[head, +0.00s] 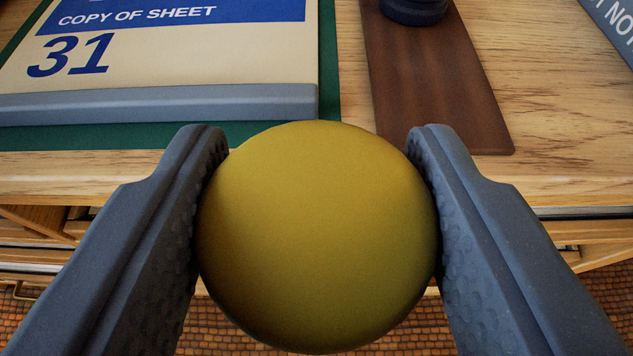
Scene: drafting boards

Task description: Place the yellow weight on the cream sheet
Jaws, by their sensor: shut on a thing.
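The yellow weight (318,235) is a round, ball-like thing in the middle of the head view. My gripper (318,150) is shut on it, with one dark grey finger on its left and one on its right. A cream sheet (200,60) lies at the upper left, with a blue band reading "COPY OF SHEET" and a blue "31". A grey bar (160,103) runs along its near edge. In the picture the weight is below and to the right of the sheet, apart from it. The sheet's far part is cut off by the frame.
The sheet lies on a green mat (329,60) on a wooden table (560,110). A brown board (430,80) lies to its right, with a dark round object (414,10) at its top. A grey lettered item (612,25) is at the upper right. The table's front edge crosses behind the weight.

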